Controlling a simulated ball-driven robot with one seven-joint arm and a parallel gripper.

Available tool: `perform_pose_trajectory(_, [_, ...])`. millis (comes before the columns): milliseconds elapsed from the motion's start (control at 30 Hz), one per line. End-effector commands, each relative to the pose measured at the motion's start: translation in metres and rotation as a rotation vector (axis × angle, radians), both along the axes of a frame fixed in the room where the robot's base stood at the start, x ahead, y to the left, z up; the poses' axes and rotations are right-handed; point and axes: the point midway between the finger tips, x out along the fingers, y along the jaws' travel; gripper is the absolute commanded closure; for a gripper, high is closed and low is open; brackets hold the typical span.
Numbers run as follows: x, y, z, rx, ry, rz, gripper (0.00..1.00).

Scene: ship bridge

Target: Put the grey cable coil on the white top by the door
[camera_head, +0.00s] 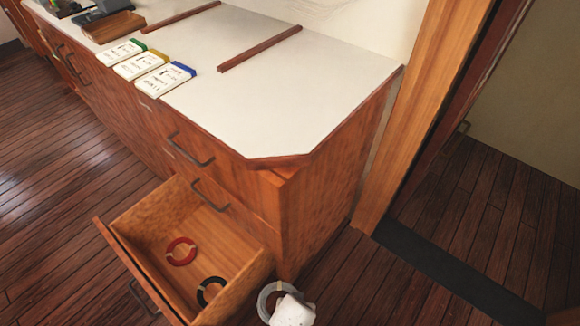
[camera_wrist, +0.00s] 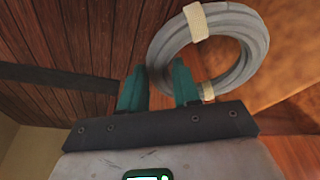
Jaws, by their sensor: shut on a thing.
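The grey cable coil (camera_head: 265,299) shows at the bottom of the head view, just right of the open drawer and below the cabinet's corner. My gripper (camera_wrist: 159,76) is shut on the coil's rim; the white wrist body partly covers the coil in the head view. In the wrist view the coil (camera_wrist: 253,56) is a ring with pale tape bands, held in the teal fingers. The white top (camera_head: 300,92) of the wooden cabinet runs to the doorway (camera_head: 470,150) at the right and is bare at that end.
The open drawer (camera_head: 155,205) holds a red coil (camera_head: 181,251) and a black coil (camera_head: 204,293). Wooden strips (camera_head: 262,47) lie on the top. Several white cards with coloured edges (camera_head: 165,79) lie along its front. A wooden post (camera_head: 415,100) stands beside the cabinet's end.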

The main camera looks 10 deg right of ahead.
Motion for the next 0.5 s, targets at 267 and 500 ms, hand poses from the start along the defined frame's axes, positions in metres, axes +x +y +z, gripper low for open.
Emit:
perform_pose_trajectory(267, [0.001, 0.0, 0.088, 0.0, -0.002, 0.0, 1.0])
perform_pose_trajectory(500, [0.001, 0.0, 0.15, 0.001, -0.001, 0.0, 1.0])
